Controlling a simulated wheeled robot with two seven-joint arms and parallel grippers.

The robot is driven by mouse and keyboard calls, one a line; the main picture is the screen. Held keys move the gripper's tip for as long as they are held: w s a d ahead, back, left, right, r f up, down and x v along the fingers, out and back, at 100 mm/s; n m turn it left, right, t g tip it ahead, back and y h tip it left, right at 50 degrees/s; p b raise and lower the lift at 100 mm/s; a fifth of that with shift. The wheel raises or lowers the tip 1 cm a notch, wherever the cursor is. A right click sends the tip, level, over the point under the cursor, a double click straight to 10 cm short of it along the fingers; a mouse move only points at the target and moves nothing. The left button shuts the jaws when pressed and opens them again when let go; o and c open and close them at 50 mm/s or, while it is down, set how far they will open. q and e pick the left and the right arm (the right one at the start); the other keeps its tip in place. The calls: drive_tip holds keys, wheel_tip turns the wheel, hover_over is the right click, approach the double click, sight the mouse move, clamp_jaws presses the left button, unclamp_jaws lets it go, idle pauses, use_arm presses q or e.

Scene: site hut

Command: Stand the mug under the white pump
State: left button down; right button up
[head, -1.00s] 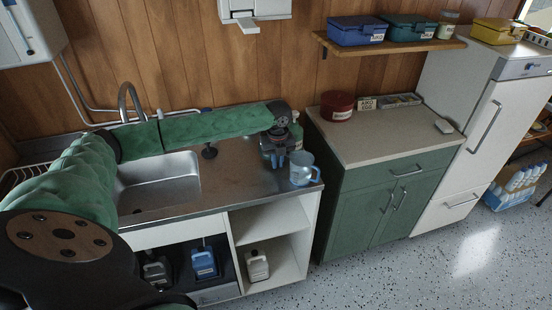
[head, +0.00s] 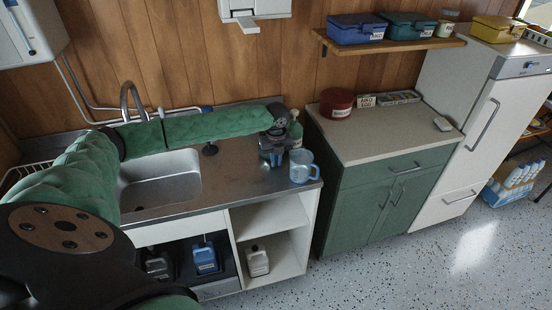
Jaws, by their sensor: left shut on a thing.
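The light-blue mug (head: 301,170) stands upright by the right front corner of the steel sink counter, its handle toward the right. My left gripper (head: 275,160) reaches over the counter and points down just left of the mug. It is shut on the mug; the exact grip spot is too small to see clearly. A white wall unit (head: 252,10) with a small lever under it hangs at the top; I cannot tell whether it is the white pump. My right gripper is not in view.
A green bottle (head: 296,131) stands behind the mug. The sink basin (head: 158,182) lies left, under my left arm. Several jugs stand below, including a blue one (head: 205,258) and a greyish one (head: 257,261). A green cabinet (head: 385,135) with a red tin (head: 337,104) stands right across a gap.

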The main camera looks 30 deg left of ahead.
use_arm(q)
drive_tip(key=shift+f, duration=0.1)
drive_tip(key=c, duration=1.9)
unclamp_jaws()
drive_tip(key=shift+f, duration=0.1)
drive_tip(key=shift+c, duration=0.2)
drive_tip(key=o, duration=0.4)
drive_tip(key=shift+o, duration=0.2)
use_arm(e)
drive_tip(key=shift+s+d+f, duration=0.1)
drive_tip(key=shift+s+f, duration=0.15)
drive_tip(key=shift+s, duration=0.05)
